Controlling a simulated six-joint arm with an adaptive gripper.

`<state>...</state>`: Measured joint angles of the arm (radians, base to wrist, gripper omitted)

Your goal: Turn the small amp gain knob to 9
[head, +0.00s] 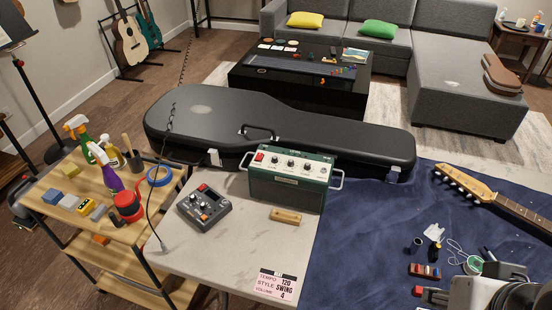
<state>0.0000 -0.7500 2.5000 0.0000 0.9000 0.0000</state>
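The small amp (287,190) is a dark green box with a silver control panel and metal side handles. It stands upright at the back of the pale table, in front of the guitar case. Its panel has a red switch at the left and a row of several dark knobs (290,164). The labels and dial numbers are too small to read, so I cannot tell which knob is gain or where it points. Grey and white parts of my arm show at the bottom right corner, far from the amp. Whether my gripper is open or shut is unclear there.
A black guitar case (300,120) lies close behind the amp. A pedal (204,207) and a wooden block (286,216) lie in front of it. A blue cloth (350,240) with a guitar neck and small parts covers the right side. A tool cart (75,240) stands left.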

